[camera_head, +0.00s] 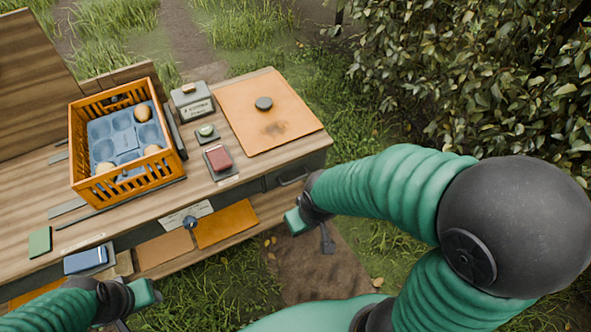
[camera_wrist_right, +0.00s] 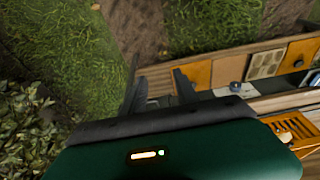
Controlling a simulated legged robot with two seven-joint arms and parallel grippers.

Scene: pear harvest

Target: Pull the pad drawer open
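A dark grey drawer front (camera_head: 272,181) with a bar handle (camera_head: 294,179) sits under the right end of the wooden bench. It looks shut, and no label is readable on it. My right gripper (camera_head: 325,240) is low, just in front of and right of the bench corner, apart from the handle. The right wrist view shows its two dark fingers (camera_wrist_right: 158,86) spread and empty, with the bench edge beyond. My left gripper (camera_head: 122,324) is at the bottom left, in front of the bench; its fingers are mostly cut off by the picture edge.
An orange crate (camera_head: 127,187) with pears in a blue tray stands on the bench. A lower shelf (camera_head: 184,262) holds orange and tan panels. Leafy bushes (camera_head: 450,80) stand right.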

